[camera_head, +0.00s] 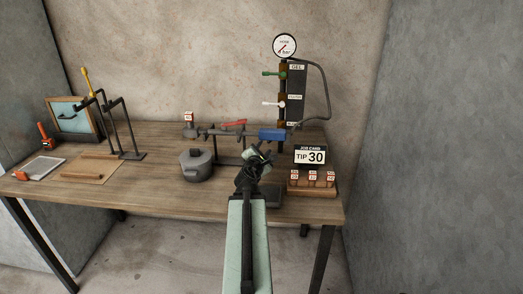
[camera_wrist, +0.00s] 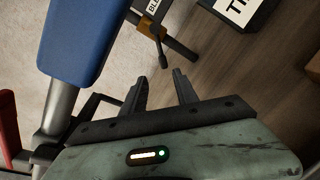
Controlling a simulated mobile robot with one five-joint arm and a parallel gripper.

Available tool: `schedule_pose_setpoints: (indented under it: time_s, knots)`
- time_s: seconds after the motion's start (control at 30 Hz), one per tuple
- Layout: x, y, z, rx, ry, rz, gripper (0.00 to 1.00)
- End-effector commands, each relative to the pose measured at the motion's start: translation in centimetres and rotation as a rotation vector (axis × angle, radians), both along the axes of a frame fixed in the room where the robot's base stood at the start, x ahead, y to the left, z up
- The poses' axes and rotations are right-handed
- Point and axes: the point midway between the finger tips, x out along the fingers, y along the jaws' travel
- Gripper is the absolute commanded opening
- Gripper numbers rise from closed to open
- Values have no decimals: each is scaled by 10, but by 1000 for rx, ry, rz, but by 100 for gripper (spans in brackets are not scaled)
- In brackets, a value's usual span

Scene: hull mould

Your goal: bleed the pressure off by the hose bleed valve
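The bleed valve (camera_wrist: 151,28) is a small brass-coloured body on a dark pipe in the wrist view. A label beside it is cut off and shows only "BLE". Its thin dark lever (camera_wrist: 160,50) points down toward my gripper. My gripper (camera_wrist: 159,75) is open and empty, and the lever's end lies just beyond the gap between its fingertips, with no clear contact. In the head view my gripper (camera_head: 258,157) is in front of the blue block (camera_head: 273,134), and the bleed valve cannot be made out. The round pressure gauge (camera_head: 285,46) tops the panel; its reading is too small to tell.
The blue block (camera_wrist: 76,38) lies close to the left of the valve. Green (camera_head: 273,73) and white (camera_head: 272,103) handles stick out from the panel above. A grey pot (camera_head: 196,167) stands left, a "TIP 30" card (camera_head: 310,155) right. The table's (camera_head: 150,188) front middle is clear.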

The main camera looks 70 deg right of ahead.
Motion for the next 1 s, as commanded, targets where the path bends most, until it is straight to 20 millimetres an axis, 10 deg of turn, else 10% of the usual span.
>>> schedule_pose_setpoints:
  time_s: [0.3,0.67,1.0]
  knots:
    - [2,-20,-30,-64,18,-91,36]
    - [9,-27,-20,-145,12,-142,36]
    - [14,-82,-21,-144,13,-140,36]
